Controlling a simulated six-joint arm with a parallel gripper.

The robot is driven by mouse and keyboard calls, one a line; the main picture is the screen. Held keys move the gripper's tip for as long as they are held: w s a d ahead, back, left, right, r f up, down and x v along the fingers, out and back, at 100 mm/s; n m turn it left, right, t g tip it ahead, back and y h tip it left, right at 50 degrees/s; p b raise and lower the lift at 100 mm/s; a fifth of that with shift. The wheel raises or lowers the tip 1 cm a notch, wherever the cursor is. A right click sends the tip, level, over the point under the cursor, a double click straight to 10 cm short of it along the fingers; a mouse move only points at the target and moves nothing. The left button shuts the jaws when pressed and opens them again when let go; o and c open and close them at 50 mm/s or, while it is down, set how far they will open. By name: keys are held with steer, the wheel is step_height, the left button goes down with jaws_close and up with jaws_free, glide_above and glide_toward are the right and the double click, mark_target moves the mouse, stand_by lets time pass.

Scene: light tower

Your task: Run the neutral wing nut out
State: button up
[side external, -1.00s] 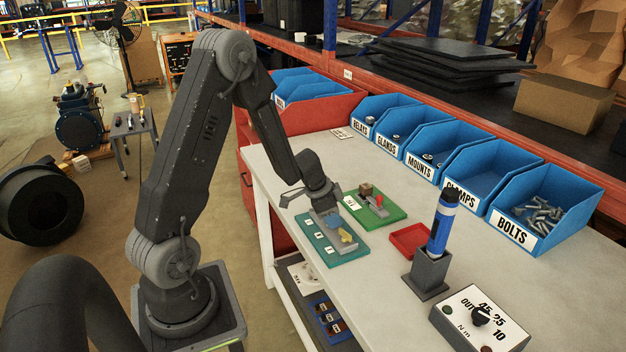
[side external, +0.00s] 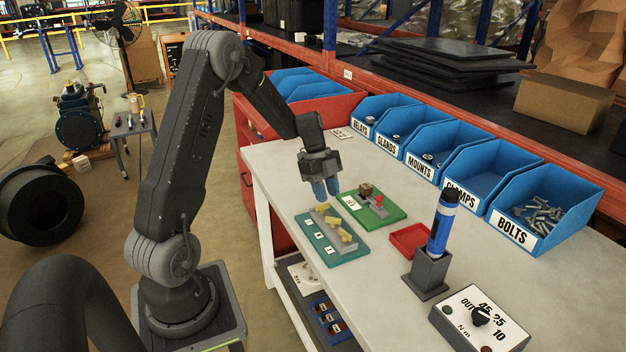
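The teal terminal block (side external: 351,256) lies on the bench with a row of yellow wing nuts on its raised grey strip. The near nut (side external: 347,236), the middle nut (side external: 333,221) and the far nut (side external: 323,207) all show. White labels (side external: 318,249) run along the block's left side, too small to read, so I cannot tell which nut is neutral. My gripper (side external: 327,197) points down just above the far nut. Its two blue fingers show side by side. Whether they are parted or touch the nut is unclear.
A green board (side external: 384,219) with a red-knobbed part sits right of the block. Blue bins (side external: 483,182) line the back.

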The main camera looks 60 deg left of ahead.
steer(key=w+v, duration=0.1)
steer(key=v, duration=0.6)
steer(key=s+d+r+n+t+y, duration=0.1)
steer(key=s+d+r+n, duration=0.2)
steer(key=d, duration=0.4)
steer(key=s+d+r+n+t+y, duration=0.1)
steer(key=s+d+r+n, duration=0.3)
steer(key=s+d+n, duration=0.1)
steer(key=s+d+r+n+t+y, duration=0.1)
steer(key=s+d+r+n, duration=0.3)
steer(key=d, duration=0.6)
steer(key=shift+s+y, duration=0.5)
steer(key=shift+s, duration=0.35)
steer(key=shift+r, duration=0.1)
steer(key=m+h, duration=0.3)
steer(key=m, duration=0.2)
glide_above(333, 218)
steer(key=s+a, duration=0.4)
step_height(333, 218, down, 11)
steer(key=shift+g, duration=0.3)
steer(key=x, duration=1.4)
steer(key=shift+c, duration=0.4)
